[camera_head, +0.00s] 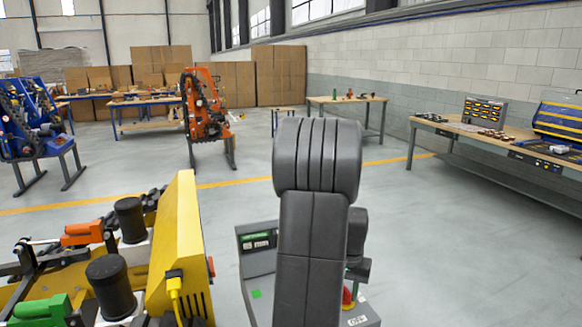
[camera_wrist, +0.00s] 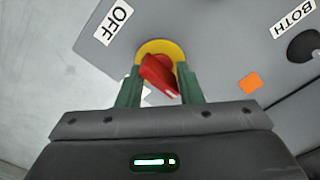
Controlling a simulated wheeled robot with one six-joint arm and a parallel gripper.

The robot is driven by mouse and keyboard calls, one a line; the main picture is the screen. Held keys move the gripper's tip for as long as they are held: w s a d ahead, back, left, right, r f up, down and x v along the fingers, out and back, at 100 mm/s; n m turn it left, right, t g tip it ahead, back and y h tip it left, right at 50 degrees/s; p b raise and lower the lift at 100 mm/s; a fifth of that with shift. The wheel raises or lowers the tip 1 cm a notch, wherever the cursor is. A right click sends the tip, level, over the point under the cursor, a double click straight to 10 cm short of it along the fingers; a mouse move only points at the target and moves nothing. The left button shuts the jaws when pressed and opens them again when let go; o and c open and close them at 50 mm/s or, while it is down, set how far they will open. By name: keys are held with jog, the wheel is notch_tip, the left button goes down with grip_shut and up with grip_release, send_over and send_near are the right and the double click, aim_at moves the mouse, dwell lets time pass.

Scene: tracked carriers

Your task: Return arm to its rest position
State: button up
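A red switch handle (camera_wrist: 160,78) sits on a yellow round plate (camera_wrist: 158,47) on a grey panel (camera_wrist: 222,60). In the wrist view its handle is turned diagonally between OFF and BOTH labels. My gripper (camera_wrist: 159,72) has two green fingers, spread apart, one on each side of the handle. I cannot tell whether either finger touches it. In the head view the red handle (camera_head: 347,296) shows low on the grey control box (camera_head: 262,266), just right of my dark arm. My arm rises in front of the box and hides its middle.
A yellow tracked machine (camera_head: 178,240) with black cylinders stands close on the left. An orange machine (camera_head: 206,115) and a blue one (camera_head: 35,125) stand farther back. A workbench (camera_head: 490,147) runs along the right wall. The floor (camera_head: 430,240) right of my arm is clear.

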jog(key=shift+m, duration=0.8)
jog(key=shift+a, duration=0.1)
